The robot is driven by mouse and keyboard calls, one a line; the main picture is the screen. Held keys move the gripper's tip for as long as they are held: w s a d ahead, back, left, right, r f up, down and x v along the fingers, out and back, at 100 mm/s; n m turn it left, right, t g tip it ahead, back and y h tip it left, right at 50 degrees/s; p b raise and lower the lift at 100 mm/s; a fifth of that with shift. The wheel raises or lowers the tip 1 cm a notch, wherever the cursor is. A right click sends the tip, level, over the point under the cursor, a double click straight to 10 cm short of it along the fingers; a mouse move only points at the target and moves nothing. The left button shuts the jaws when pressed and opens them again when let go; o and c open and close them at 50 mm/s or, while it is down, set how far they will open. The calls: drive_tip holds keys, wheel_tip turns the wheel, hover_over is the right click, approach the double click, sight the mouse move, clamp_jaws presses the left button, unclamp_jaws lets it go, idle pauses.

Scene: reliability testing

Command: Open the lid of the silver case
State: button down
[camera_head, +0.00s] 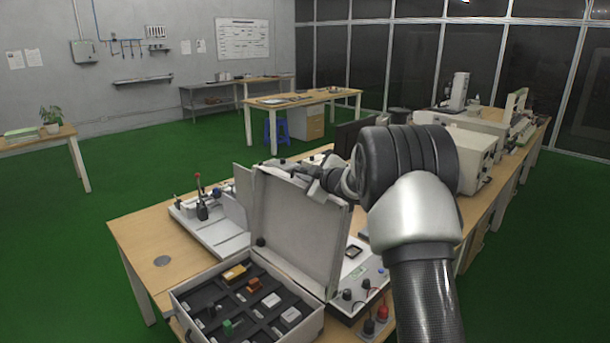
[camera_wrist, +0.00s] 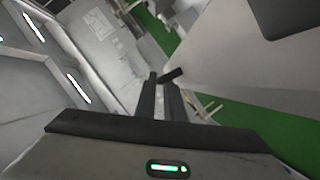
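The silver case (camera_head: 290,328) stands on the wooden table with its lid (camera_head: 296,222) raised, roughly upright and tilted slightly back. Its open base shows a dark, divided insert holding small yellow, orange, green and white pieces. My gripper (camera_head: 308,172) is at the top edge of the lid, partly hidden by my wrist. In the wrist view its two dark fingers (camera_wrist: 162,96) are close together with a narrow gap. A large pale surface lies to their right. I cannot tell whether the fingers touch or hold the lid.
A white device with a red-tipped lever (camera_head: 200,200) stands left of the lid. A panel with knobs and red and black plugs (camera_head: 366,285) is to the right of the case. Bulky instruments (camera_head: 470,150) stand farther back. The table's left front corner is clear.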

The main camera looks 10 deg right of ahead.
drive_tip(key=shift+a, duration=0.1)
drive_tip(key=shift+s+a+f+b, duration=0.15)
drive_tip(key=shift+a+b, duration=0.1)
drive_tip(key=shift+b, duration=0.6)
drive_tip(key=s+a+n+t+b, duration=0.1)
drive_tip(key=s+a+b, duration=0.2)
drive_tip(key=b, duration=0.5)
drive_tip(key=s+a+r+n+b, duration=0.1)
drive_tip(key=s+a+b, duration=0.3)
drive_tip(key=b, duration=0.5)
drive_tip(key=shift+a+n+t+h+b, duration=0.3)
drive_tip(key=shift+a+n+t, duration=0.15)
drive_tip(key=shift+a, duration=0.8)
drive_tip(key=c, duration=2.2)
unclamp_jaws()
drive_tip(key=shift+o, duration=0.2)
drive_tip(key=shift+d, duration=0.1)
